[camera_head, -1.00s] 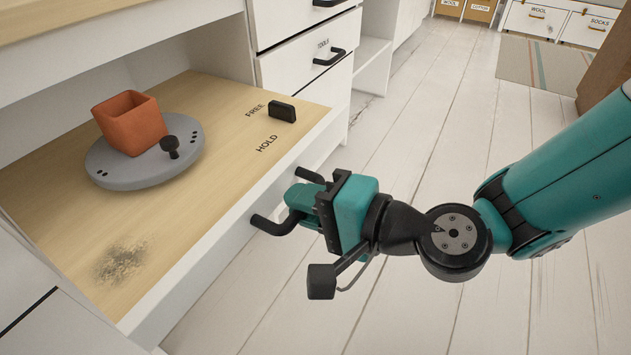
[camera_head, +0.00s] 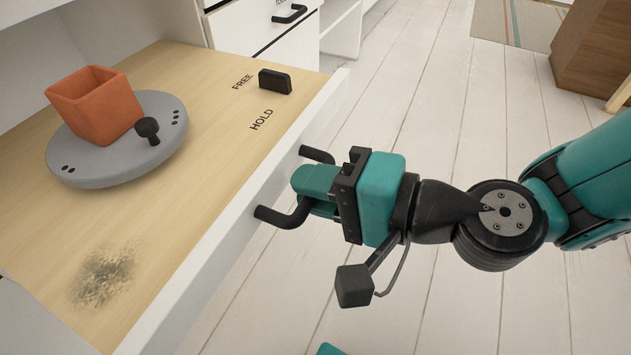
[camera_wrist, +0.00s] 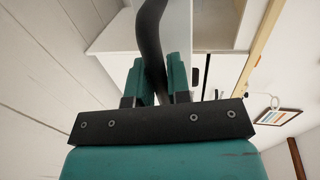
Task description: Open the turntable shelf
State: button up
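The turntable shelf (camera_head: 205,215) is a light wood board with a white front, and it stands out past the cabinet beside it. A grey turntable (camera_head: 95,168) with a black knob (camera_head: 148,130) sits on it, bearing an orange square pot (camera_head: 95,105). A black switch block (camera_head: 275,81) stands beside the printed word FREE, with HOLD printed nearer the front. My gripper (camera_head: 305,188) is at the black handle (camera_head: 284,216) on the shelf front. In the wrist view the handle (camera_wrist: 150,30) passes between my fingers (camera_wrist: 157,80), which look shut on it.
White drawers (camera_head: 265,28) with black handles stand behind the shelf. White plank floor (camera_head: 420,100) lies clear in front of it. A brown wooden cabinet (camera_head: 600,50) and a striped rug (camera_head: 515,22) are at the far right. A dark smudge (camera_head: 105,277) marks the shelf's near end.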

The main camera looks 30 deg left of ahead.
jog(key=o, duration=0.3)
jog(key=shift+o, duration=0.2)
jog(key=b+v, duration=1.2)
jog(key=v, duration=0.5)
jog(key=shift+d+b, duration=0.25)
jog(key=shift+b, duration=0.1)
jog(key=shift+r, duration=0.2)
